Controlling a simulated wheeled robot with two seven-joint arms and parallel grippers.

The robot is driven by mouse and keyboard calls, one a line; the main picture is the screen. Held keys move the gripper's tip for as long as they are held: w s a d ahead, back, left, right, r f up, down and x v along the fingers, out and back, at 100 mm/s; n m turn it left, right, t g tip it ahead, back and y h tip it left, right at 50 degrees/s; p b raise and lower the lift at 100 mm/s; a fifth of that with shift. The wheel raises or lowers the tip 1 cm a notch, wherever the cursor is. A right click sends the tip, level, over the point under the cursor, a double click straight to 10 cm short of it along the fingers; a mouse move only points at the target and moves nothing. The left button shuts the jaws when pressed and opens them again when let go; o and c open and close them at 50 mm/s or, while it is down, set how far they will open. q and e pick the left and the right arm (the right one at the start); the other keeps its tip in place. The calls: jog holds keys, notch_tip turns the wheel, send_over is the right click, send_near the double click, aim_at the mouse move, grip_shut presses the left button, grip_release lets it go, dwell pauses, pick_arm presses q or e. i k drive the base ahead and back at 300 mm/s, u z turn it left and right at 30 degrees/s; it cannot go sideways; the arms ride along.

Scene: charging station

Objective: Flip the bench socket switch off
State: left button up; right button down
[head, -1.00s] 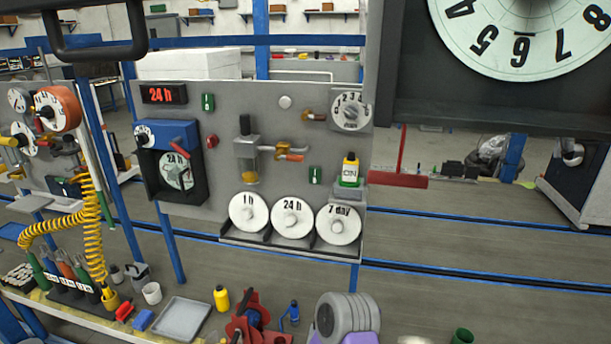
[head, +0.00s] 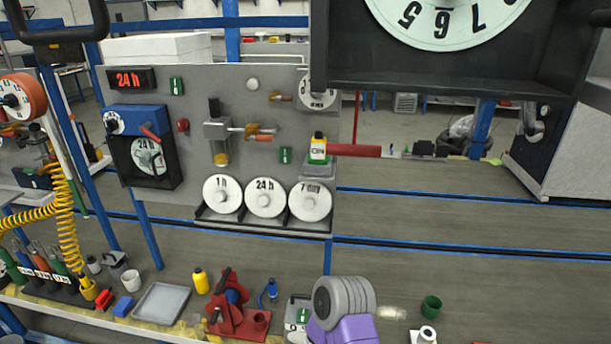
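A small grey box with a green-and-white face (head: 298,315) sits on the bench at the bottom centre of the head view. It may be the bench socket, but its switch is too small to read. Two small green plates, one at the upper left of the grey panel (head: 176,86) and one lower right (head: 285,155), also look like switches or labels.
The upright grey panel (head: 190,185) stands behind. A big black-framed dial (head: 440,20) fills the upper right.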

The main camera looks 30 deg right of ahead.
aim_at(284, 151)
jog(key=z, duration=0.5)
jog(key=k, duration=1.2)
jog(key=z, duration=0.1)
jog(key=i, duration=0.35)
jog(key=u, duration=0.6)
jog(key=i, duration=1.35)
jog(key=z, duration=0.75)
